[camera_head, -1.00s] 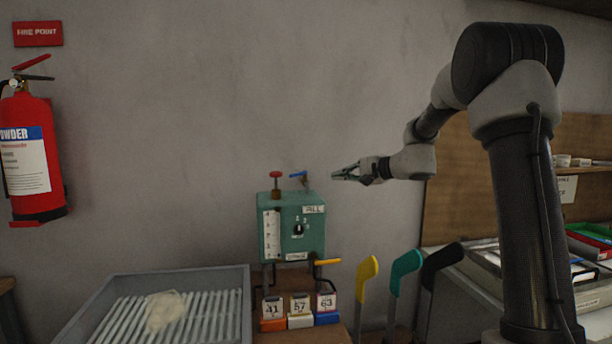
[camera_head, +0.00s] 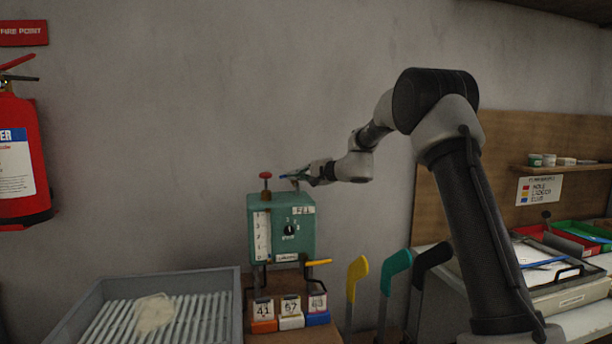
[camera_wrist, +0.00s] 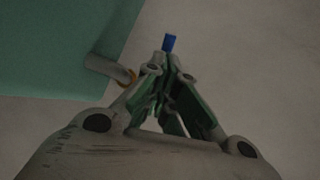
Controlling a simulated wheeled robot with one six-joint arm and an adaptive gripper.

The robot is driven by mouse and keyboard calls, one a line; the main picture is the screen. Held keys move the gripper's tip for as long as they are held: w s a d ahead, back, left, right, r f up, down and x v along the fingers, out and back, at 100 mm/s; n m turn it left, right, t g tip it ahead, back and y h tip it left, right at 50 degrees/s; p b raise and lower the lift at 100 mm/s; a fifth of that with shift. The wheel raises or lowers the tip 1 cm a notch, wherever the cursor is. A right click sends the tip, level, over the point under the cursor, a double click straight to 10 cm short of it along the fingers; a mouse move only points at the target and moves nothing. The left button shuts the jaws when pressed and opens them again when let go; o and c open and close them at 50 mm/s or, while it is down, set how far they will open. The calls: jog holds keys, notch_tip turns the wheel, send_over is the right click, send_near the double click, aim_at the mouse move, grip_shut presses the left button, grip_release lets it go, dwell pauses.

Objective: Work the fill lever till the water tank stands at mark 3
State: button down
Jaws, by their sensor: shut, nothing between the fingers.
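The teal water tank box (camera_head: 262,228) stands against the wall in the head view, with a white marked gauge strip (camera_head: 262,238) on its front. The gauge's level is too small to read. A blue-tipped lever (camera_head: 284,177) sits on top, near the label that seems to read FILL. My gripper (camera_head: 301,176) is shut and empty at the lever, partly covering it. In the wrist view, the lever's blue end (camera_wrist: 169,42) shows just beyond my closed fingertips (camera_wrist: 167,66). I cannot tell whether they touch.
A red knob (camera_head: 265,175) stands on the box's left top. A dark dial (camera_head: 290,230) is on its front; a yellow handle (camera_head: 318,262) is below right. A grey ribbed tray (camera_head: 232,290) and numbered blocks (camera_head: 291,320) lie below. Coloured paddles (camera_head: 357,280) stand to the right.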

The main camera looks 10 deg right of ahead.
jog(key=shift+w+a, duration=0.15)
jog(key=shift+w+a+f, duration=0.1)
jog(key=shift+w+a, duration=0.25)
jog(key=shift+a, duration=0.05)
jog(key=shift+s, duration=0.1)
